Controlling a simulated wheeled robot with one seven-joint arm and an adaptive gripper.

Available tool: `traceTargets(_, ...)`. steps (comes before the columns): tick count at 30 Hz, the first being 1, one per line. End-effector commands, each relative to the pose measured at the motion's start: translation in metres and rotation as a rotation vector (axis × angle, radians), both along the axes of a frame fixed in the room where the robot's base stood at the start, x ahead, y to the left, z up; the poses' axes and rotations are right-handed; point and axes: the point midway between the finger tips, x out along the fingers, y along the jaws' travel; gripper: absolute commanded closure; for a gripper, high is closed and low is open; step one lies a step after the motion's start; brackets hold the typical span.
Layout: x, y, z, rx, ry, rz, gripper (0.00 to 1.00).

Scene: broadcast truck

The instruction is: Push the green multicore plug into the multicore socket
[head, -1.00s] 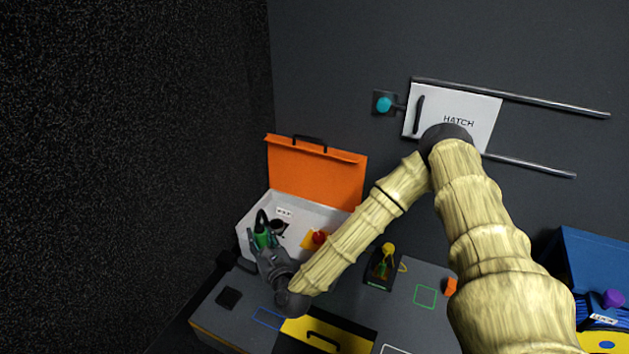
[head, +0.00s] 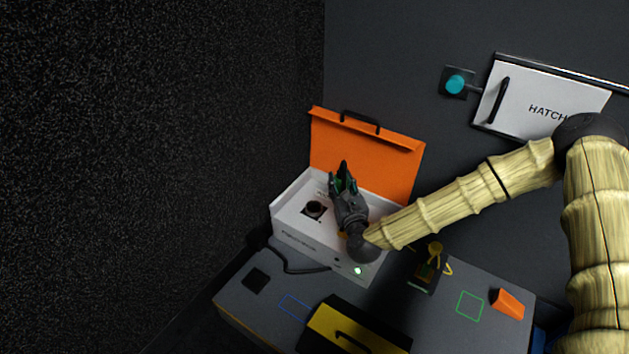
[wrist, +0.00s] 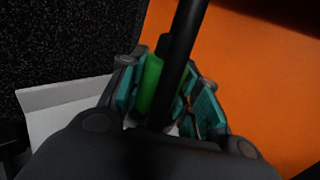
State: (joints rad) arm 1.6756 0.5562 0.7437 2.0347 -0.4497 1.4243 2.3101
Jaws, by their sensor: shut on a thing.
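My gripper (head: 343,184) is over the right half of the white, orange-lidded box, to the right of the socket. It is shut on the green multicore plug (wrist: 151,82), which shows bright green between the teal finger pads in the wrist view. A thick black cable or handle (wrist: 188,30) rises beside the plug. In the head view the plug is mostly hidden by the fingers. The multicore socket (head: 314,209), a dark round opening on a dark square, is in the box's top panel, apart from the plug. The plug's lower end is hidden.
The box's orange lid (head: 368,156) stands open behind my gripper. A green light (head: 358,271) glows on the box front. A yellow-and-black case (head: 352,331), an orange block (head: 508,303) and a yellow-topped item (head: 432,264) are on the grey table.

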Motion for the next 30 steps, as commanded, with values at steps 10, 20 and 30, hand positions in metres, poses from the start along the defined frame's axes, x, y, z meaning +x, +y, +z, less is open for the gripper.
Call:
traceTargets(10, 0.027, 0.072, 0.005, -0.007, 0.000, 0.126, 1.00)
traceTargets(20, 0.029, 0.080, 0.007, -0.007, 0.002, 0.139, 1.00)
traceTargets(30, 0.027, 0.079, 0.006, -0.006, 0.003, 0.138, 1.00)
